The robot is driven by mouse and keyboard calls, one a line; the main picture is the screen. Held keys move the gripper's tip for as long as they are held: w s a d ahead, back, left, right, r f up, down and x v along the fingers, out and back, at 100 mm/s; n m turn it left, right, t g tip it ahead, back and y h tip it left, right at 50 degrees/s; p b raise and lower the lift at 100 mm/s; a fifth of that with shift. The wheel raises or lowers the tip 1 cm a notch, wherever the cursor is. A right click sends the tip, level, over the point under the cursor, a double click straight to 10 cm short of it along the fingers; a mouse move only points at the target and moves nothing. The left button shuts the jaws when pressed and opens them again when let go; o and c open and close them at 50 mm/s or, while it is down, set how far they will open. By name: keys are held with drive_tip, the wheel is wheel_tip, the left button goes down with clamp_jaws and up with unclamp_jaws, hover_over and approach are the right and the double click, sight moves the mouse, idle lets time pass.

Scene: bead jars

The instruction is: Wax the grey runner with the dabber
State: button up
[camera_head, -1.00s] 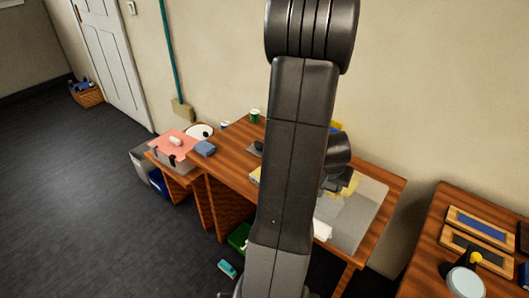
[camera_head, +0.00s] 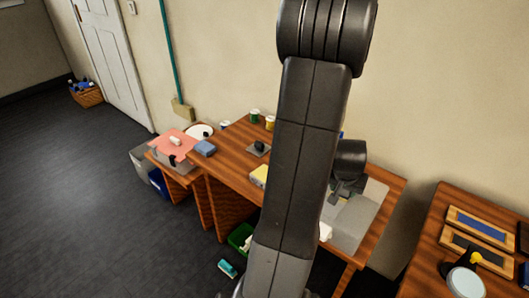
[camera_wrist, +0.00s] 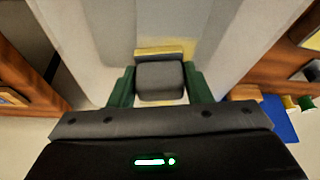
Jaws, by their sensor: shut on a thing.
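The dabber, a dark grey block with a yellow lower edge (camera_wrist: 160,81), is between the green fingers of my gripper (camera_wrist: 160,88) in the wrist view. The grey runner (camera_wrist: 170,18) lies under and beyond it, with a yellowish film (camera_wrist: 210,32) along its right side. I cannot tell whether the dabber touches the runner. In the head view my gripper (camera_head: 346,190) is low over the right part of the table, where the runner (camera_head: 355,218) shows; my arm hides the table's middle.
A green jar (camera_head: 255,116) and a yellow jar (camera_head: 270,123) stand at the table's back. A dark knobbed object (camera_head: 259,148), a yellow block (camera_head: 258,176) and a blue block (camera_head: 205,148) are further left. A second table (camera_head: 430,235) with framed panels stands at right.

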sight(346, 204)
drive_tip(key=shift+s+d, duration=0.9)
drive_tip(key=shift+d, duration=0.25)
drive_tip(key=shift+s+a, duration=0.95)
drive_tip(key=shift+s, duration=0.2)
drive_tip(key=shift+w+a, duration=1.1)
drive_tip(key=shift+a, duration=0.25)
drive_tip(key=shift+w+a, duration=0.55)
drive_tip(key=shift+a, duration=0.15)
drive_tip(key=shift+w+a, duration=0.5)
drive_tip(key=shift+a, duration=0.2)
